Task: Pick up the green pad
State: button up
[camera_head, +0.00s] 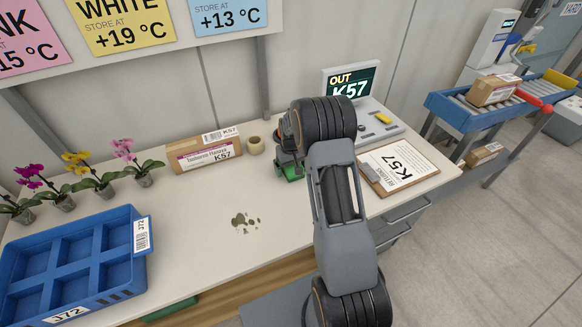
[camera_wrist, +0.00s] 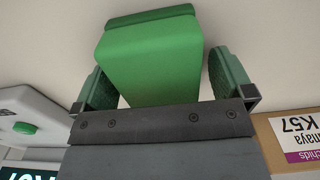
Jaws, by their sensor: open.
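The green pad (camera_wrist: 150,62) is a block with a darker green upper strip on the pale bench top. In the wrist view it lies between the two green-faced fingers of my gripper (camera_wrist: 160,68), with a small gap showing on the right; contact on the left is hard to tell. My gripper is open around it. In the head view the green pad (camera_head: 291,174) shows only partly, below my gripper (camera_head: 284,158), with my arm hiding much of this area.
A carton (camera_head: 205,152) and a tape roll (camera_head: 255,145) stand left of my gripper. A clipboard (camera_head: 398,165) and a terminal (camera_head: 350,85) are on the right. A dark spill (camera_head: 243,220) marks the bench (camera_head: 200,225). A blue crate (camera_head: 70,270) and potted orchids (camera_head: 100,180) are farther left.

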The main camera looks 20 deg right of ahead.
jog(key=shift+c, duration=0.5)
jog(key=c, duration=0.9)
jog(key=shift+r, duration=0.15)
jog(key=shift+r, duration=0.25)
notch_tip(320, 180, up, 2)
jog(key=shift+r, duration=0.15)
jog(key=s+r+b, duration=0.1)
jog(key=s+r, duration=0.9)
jog(key=s, duration=0.4)
jog(key=shift+a+b, duration=0.35)
